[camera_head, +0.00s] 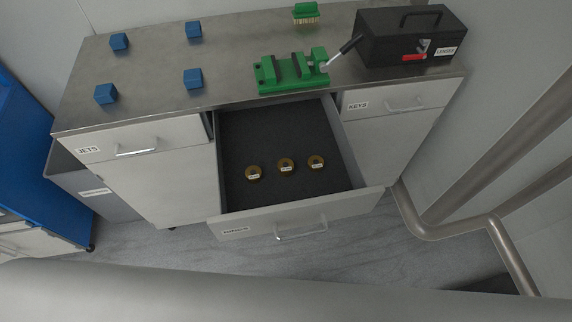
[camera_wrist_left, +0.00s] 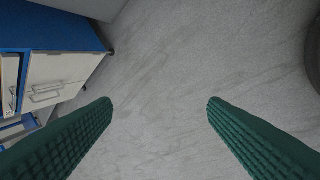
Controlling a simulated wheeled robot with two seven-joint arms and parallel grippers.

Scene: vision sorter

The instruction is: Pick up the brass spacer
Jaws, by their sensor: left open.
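Three brass ring-shaped pieces lie in a row on the dark floor of an open drawer in the head view: a left one (camera_head: 253,173), a middle one (camera_head: 286,166) and a right one (camera_head: 316,162). Each carries a small white label too small to read. I cannot tell which is the brass spacer. The drawer (camera_head: 345,203) is pulled out, with a label and a handle on its front. My left gripper (camera_wrist_left: 160,104) shows in the left wrist view, its green ridged fingers wide apart and empty above the grey floor. My right gripper is not in view.
Several blue blocks (camera_head: 193,79) stand on the metal worktop (camera_head: 235,60). A green vise (camera_head: 290,73), a green brush (camera_head: 305,14) and a black toolbox (camera_head: 400,40) are there too. The JETS drawer (camera_head: 120,141) and KEYS drawer (camera_head: 395,101) are shut. Pipes (camera_head: 480,211) run at right.

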